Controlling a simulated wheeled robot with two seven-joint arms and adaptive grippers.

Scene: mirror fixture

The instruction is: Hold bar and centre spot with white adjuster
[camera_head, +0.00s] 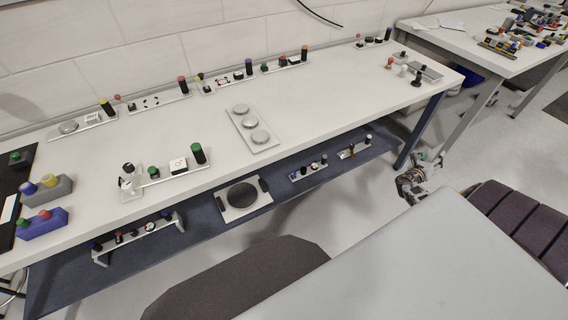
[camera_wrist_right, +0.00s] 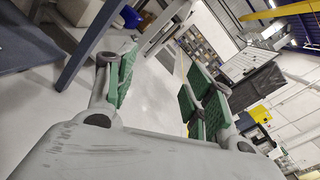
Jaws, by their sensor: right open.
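A light bar (camera_head: 190,169) lies near the front edge of the white bench. A white adjuster (camera_head: 128,184) stands at its left end, with a green-topped knob, a dark green-capped cylinder and a white block beside it. The block carries a small red spot mark (camera_head: 179,163); whether it is centred cannot be told. My right gripper (camera_head: 430,160) is small in the head view, beyond the bench's right front, far from the bar. In the right wrist view its green-padded fingers (camera_wrist_right: 160,92) are apart with nothing between them. My left gripper is not in view.
Similar bars (camera_head: 158,101) with knobs line the back of the bench (camera_head: 300,110). A blue lower shelf (camera_head: 285,200) holds more fixtures. Colored buttons (camera_head: 42,222) sit at the left end. A second cluttered table (camera_head: 460,40) stands right.

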